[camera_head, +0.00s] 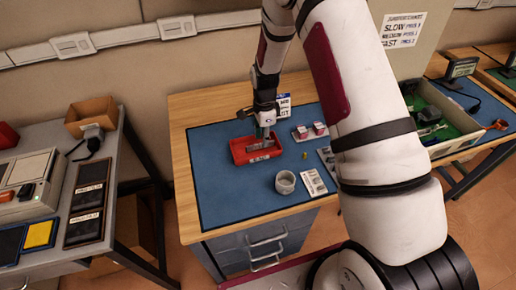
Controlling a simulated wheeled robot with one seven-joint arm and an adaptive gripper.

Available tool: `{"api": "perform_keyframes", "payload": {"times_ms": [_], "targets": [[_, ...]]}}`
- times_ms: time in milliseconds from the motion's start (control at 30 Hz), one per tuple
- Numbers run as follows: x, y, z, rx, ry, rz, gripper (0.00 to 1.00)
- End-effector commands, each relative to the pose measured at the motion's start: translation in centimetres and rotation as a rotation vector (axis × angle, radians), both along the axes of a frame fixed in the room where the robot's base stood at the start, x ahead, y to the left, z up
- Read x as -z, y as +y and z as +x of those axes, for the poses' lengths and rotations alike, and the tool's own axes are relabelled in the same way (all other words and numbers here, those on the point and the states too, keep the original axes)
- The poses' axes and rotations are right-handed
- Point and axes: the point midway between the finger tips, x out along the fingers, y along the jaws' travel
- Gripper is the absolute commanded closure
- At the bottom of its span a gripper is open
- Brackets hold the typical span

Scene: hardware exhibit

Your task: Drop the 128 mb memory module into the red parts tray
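The red parts tray (239,156) sits on the blue mat of the wooden workbench, with a small label on its front wall. My gripper (265,136) points down over the tray's right half, its fingertips low, close to the tray's inside. A greyish strip-like thing (259,146) shows at or just below the fingertips, inside the tray's outline. It may be the 128 mb memory module, but it is too small to read. I cannot tell whether the fingers hold it or it lies in the tray.
A second red tray (8,136) is on the left bench. A green-lined bin (458,122) stands at right.

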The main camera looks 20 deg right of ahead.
Motion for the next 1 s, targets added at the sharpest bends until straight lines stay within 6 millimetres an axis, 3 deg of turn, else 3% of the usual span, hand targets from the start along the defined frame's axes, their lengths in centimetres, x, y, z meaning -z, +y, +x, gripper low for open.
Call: {"api": "perform_keyframes", "payload": {"times_ms": [167,600,800,1000], "targets": [[-2.0,0.0,0.1,-0.002,-0.004,-0.001,0.70],[-10.2,0.0,0.1,-0.001,-0.004,-0.001,0.70],[-11.7,0.0,0.0,0.000,-0.001,0.000,0.70],[-11.9,0.0,0.0,0.000,0.000,0.000,0.70]]}}
